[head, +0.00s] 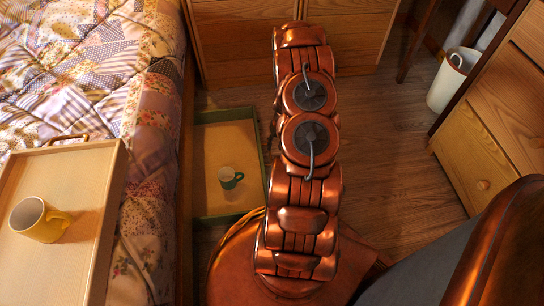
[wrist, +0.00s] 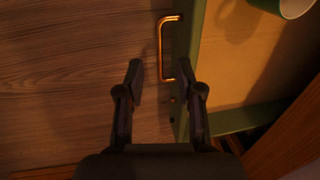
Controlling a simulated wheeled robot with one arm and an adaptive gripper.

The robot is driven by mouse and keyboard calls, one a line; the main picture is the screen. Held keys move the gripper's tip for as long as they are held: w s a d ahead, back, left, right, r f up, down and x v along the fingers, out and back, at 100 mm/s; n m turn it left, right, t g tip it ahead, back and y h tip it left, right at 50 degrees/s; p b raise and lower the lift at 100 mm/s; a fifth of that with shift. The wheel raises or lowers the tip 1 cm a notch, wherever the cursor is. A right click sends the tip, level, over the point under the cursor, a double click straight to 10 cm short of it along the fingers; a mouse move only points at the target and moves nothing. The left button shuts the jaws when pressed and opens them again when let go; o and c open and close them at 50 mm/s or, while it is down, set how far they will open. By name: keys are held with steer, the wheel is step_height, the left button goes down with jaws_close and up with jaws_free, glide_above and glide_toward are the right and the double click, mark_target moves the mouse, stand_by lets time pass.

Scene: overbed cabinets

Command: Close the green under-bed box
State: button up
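The green under-bed box (head: 262,150) sticks out from beside the bed over the floor, its pale inside showing. A green mug (head: 230,178) stands in it. In the wrist view the box's green front wall (wrist: 195,45) runs down the right half, with a brass handle (wrist: 162,48) on its outer side. The mug shows in the top right corner (wrist: 290,8). My gripper (wrist: 161,72) is open and empty, its fingertips near the lower end of the handle. The right finger overlaps the front wall in the picture; I cannot tell whether it touches. In the head view my arm hides the gripper.
A tray (head: 75,225) with a yellow mug (head: 38,220) lies on the bed (head: 100,60) at the left. Wooden cabinets (head: 235,40) stand at the back, a drawer unit (head: 480,150) and white bin (head: 452,80) at the right. The wooden floor (head: 385,140) between is clear.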

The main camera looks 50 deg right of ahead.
mark_target(271, 158)
steer(key=f, duration=0.2)
steer(key=f+b, duration=0.1)
steer(key=f, duration=0.2)
steer(key=a+f+b, duration=0.1)
steer(key=f, duration=0.1)
steer(key=shift+w+a+f, duration=0.1)
steer(key=shift+w+f, duration=0.25)
steer(key=shift+w, duration=0.05)
steer(key=shift+c, duration=0.2)
jaws_close()
